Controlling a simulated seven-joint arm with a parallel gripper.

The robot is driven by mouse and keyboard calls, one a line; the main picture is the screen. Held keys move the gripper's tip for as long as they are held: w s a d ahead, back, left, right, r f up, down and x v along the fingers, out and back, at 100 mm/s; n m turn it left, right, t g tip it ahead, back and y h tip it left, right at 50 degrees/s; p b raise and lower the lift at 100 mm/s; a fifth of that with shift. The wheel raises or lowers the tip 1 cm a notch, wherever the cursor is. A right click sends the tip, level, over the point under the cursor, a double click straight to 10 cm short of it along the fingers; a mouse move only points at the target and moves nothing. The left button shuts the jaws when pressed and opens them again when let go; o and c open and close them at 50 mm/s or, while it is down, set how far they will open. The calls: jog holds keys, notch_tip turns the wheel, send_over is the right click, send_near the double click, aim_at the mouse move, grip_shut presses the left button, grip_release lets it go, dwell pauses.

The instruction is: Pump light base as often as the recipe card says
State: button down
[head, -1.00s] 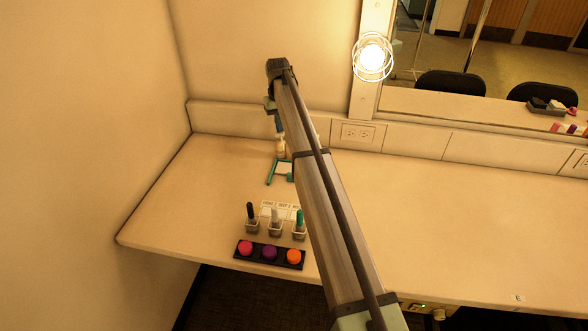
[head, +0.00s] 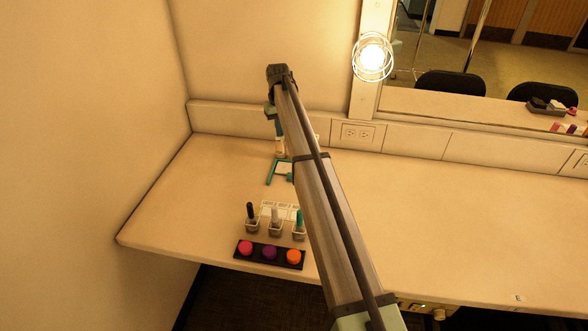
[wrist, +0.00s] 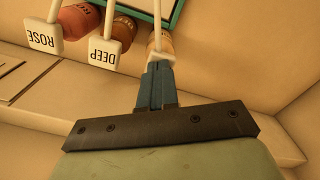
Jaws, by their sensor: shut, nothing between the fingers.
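A tan pump bottle (head: 281,148) stands at the back left of the counter; in the wrist view its tan body (wrist: 163,45) and white pump part show just beyond my fingertips. My gripper (head: 279,131) is shut and empty, pointing down at this bottle's top; in the wrist view its blue fingers (wrist: 156,85) cover the pump head and any label. I cannot tell whether they touch it. Beside it are a brown bottle tagged DEEP (wrist: 104,52) and a reddish one tagged ROSE (wrist: 43,38). A white printed card (head: 269,207) lies behind the cups, its writing too small to read.
A teal frame (head: 270,177) lies in front of the bottle. Several small cups with brushes (head: 252,226) and a black tray (head: 282,263) with pink, purple and orange pots stand at the front edge.

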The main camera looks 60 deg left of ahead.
jog(key=shift+r, duration=1.35)
jog(key=shift+f, duration=0.45)
jog(key=shift+f, duration=0.75)
jog(key=shift+r, duration=1.2)
jog(key=shift+r, duration=0.1)
jog(key=shift+r, duration=2.9)
